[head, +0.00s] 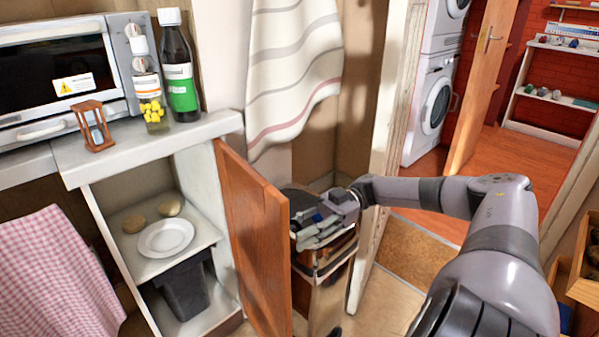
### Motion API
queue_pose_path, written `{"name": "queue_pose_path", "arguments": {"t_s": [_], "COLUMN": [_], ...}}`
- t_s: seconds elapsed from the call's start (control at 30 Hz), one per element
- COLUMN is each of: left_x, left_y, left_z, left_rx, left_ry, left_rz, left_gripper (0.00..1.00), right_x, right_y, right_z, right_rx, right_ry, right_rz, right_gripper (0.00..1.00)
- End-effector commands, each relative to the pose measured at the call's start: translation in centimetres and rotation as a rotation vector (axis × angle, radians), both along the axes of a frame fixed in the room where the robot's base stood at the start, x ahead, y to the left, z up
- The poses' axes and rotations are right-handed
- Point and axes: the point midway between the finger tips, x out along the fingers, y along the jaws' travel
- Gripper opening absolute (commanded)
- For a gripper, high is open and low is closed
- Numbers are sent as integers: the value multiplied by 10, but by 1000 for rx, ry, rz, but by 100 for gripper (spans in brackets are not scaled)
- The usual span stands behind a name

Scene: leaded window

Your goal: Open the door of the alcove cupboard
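The alcove cupboard (108,240) stands under a white worktop at the left. Its wooden door (262,240) is swung wide open, hinged on the right side, so the shelves inside show. My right gripper (305,236) is just to the right of the door, on its outer side, with its fingers pointing left toward it. I cannot tell whether the fingers touch the door or how far apart they are. No handle shows on the door. My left gripper is out of view.
Inside the cupboard are a white plate (166,238), two round brown items and a dark bin (184,290). Bottles and an hourglass (93,126) stand on the worktop (150,145). A bin-like container (330,292) stands below my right gripper. A doorway opens at the right.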

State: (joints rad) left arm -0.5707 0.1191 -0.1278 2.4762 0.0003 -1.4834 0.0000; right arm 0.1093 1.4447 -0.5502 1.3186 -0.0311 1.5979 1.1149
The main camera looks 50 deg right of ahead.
Motion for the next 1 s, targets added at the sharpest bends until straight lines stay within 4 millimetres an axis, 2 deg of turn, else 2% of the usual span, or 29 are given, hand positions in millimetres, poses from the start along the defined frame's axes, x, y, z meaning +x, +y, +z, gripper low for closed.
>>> {"name": "queue_pose_path", "arguments": {"t_s": [0.33, 0.5, 1.0], "left_x": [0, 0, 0], "left_y": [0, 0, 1], "left_z": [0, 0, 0], "left_rx": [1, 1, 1], "left_ry": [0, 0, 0], "left_rz": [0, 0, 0], "left_gripper": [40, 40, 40], "right_x": [-8, -11, -13], "right_y": [-49, -65, -72], "right_z": [0, 0, 0], "right_rx": [1, 0, 0], "right_ry": [-2, -3, 0], "right_rz": [-5, -3, 0], "right_gripper": [31, 31, 31]}}
